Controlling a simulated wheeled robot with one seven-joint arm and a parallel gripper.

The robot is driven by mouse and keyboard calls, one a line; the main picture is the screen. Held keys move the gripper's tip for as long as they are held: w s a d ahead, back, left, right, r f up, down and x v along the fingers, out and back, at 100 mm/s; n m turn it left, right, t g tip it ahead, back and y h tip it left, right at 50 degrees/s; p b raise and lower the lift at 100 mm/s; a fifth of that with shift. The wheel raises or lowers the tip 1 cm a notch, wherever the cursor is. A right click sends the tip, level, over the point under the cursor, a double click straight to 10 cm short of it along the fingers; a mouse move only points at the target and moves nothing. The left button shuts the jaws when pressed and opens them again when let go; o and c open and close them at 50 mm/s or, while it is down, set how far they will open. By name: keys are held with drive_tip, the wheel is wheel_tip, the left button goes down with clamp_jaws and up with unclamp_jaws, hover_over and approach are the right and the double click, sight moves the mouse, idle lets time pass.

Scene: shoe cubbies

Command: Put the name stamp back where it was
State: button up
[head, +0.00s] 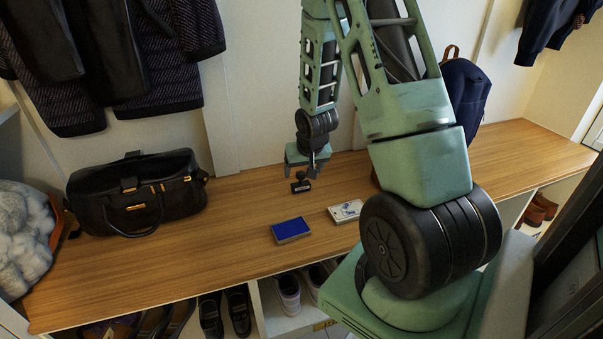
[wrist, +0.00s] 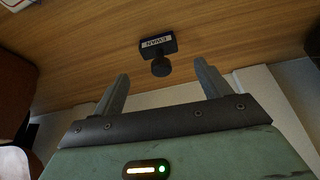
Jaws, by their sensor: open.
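The name stamp (head: 300,187) is a small black block with a white name label, on the wooden bench top near the wall. In the wrist view the stamp (wrist: 156,46) shows its label and a round black knob facing my gripper. My gripper (head: 307,172) is close by it, at the wall side of the bench. In the wrist view my gripper (wrist: 161,70) has its two fingers spread apart with nothing held between them. The stamp appears just beyond the fingertips, roughly centred. A blue ink pad (head: 291,230) lies nearer the bench front.
A white patterned box (head: 346,211) lies right of the ink pad. A black bag (head: 135,194) stands at the left, a dark blue backpack (head: 467,95) at the right behind my arm. Shoes fill cubbies below the bench (head: 215,255). Bare bench lies between bag and pad.

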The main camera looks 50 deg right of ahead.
drive_tip(key=p+v, duration=0.1)
drive_tip(key=v, duration=0.5)
drive_tip(key=a+r+n+g+y, duration=0.1)
drive_tip(key=a+r+n+y, duration=0.15)
drive_tip(key=a, duration=0.95)
drive_tip(key=a+r+n+y, duration=0.1)
drive_tip(key=a+r+n, duration=0.25)
drive_tip(key=a, duration=0.85)
drive_tip(key=s+a+r+n+g, duration=0.3)
drive_tip(key=s+a+r+n, duration=0.2)
drive_tip(key=s+a, duration=1.2)
drive_tip(key=s+n, duration=0.1)
drive_tip(key=n, duration=0.2)
drive_tip(key=shift+s+a+n, duration=0.2)
drive_tip(key=shift+s+n, duration=0.1)
drive_tip(key=shift+r, duration=0.2)
